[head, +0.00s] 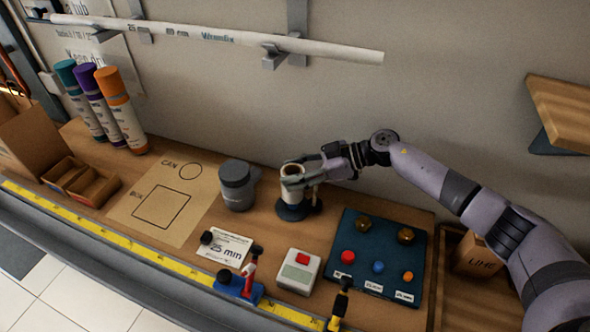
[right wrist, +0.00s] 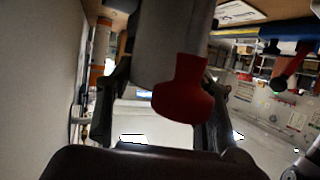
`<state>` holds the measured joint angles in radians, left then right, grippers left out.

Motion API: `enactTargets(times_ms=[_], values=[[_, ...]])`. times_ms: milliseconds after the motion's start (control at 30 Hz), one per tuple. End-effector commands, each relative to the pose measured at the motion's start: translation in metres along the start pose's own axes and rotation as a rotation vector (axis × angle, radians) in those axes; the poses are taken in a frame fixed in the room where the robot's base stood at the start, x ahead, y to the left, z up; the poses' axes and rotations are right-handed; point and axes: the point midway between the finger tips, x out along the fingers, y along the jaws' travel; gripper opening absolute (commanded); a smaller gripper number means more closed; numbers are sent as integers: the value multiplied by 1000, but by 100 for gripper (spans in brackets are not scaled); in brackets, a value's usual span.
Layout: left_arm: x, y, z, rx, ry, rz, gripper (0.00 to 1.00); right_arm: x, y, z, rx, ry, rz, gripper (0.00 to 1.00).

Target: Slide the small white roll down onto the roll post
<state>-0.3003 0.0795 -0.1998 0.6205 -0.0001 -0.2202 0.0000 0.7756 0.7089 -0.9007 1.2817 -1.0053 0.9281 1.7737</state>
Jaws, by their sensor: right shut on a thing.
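The small white roll (head: 291,182) is upright in my right gripper (head: 306,177), with its open top showing a tan rim. It is directly above the dark round base of the roll post (head: 292,212). The post itself is hidden, and I cannot tell how far the roll is around it. In the right wrist view a pale grey cylinder (right wrist: 165,45), apparently the roll, is between the two fingers of my right gripper (right wrist: 168,112). A red piece (right wrist: 184,95) shows against it; I cannot tell what it belongs to. My left gripper is in neither view.
A dark blue board with knobs (head: 375,240) lies close right. A white box with a red button (head: 299,270) and a blue-based tool (head: 240,288) are in front. A long white pipe (head: 220,34) hangs on the wall.

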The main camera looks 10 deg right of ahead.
Motion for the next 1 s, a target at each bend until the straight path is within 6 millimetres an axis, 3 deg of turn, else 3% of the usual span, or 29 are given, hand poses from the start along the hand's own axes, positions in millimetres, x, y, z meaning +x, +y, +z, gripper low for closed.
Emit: enactTargets(times_ms=[1000], values=[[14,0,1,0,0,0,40,11,0,26,0,1,1,15]])
